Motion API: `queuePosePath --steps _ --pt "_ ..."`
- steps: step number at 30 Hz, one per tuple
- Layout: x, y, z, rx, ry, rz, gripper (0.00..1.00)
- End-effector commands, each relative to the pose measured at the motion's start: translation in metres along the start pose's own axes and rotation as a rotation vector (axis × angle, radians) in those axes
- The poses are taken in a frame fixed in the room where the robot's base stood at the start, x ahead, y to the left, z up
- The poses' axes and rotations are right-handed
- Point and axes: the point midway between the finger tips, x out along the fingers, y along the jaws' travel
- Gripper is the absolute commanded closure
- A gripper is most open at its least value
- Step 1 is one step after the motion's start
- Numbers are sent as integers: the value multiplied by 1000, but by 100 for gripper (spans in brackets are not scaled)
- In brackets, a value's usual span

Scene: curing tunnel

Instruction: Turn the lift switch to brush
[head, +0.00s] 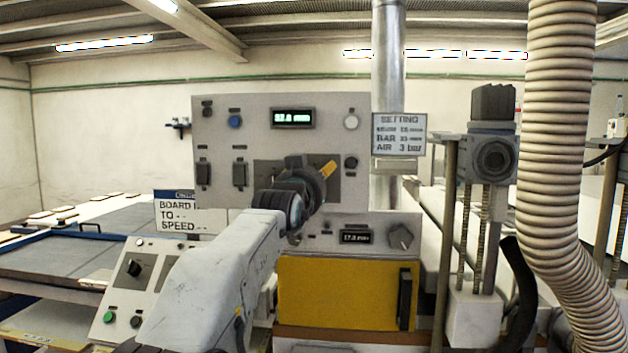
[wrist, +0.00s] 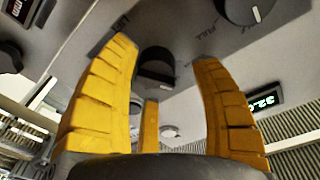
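My gripper (head: 312,172) is up against the front of the grey control panel (head: 222,130) in the head view, hiding part of a darker plate there. In the wrist view, the yellow fingers of my gripper (wrist: 168,75) are spread apart, with a round black knob (wrist: 157,68) showing between them. The fingers look clear of it, and its depth from them is hard to judge. A marking that looks like LIFT (wrist: 121,23) and one that looks like FULL (wrist: 207,43) lie around it. No brush marking is legible.
Another black knob with a white pointer (wrist: 245,10) is close by in the wrist view. In the head view, a yellow cabinet door (head: 335,292) lies below, a setting sign (head: 399,134) right of the panel, and a ribbed hose (head: 560,130) at far right. A button console (head: 130,290) stands lower left.

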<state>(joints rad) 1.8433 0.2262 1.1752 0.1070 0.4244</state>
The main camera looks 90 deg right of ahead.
Motion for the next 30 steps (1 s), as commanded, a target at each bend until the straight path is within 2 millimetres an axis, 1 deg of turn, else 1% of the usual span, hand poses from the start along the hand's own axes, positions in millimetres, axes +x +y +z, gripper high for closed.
queuePosePath --steps 8,11,14,20,30 --pt "0 1 2 0 -5 3 41" --pt "-3 1 2 0 -5 3 41" --pt "-10 1 2 0 -5 3 41" --pt "-34 1 1 0 -4 2 41" --pt "-85 1 1 0 -3 2 41"
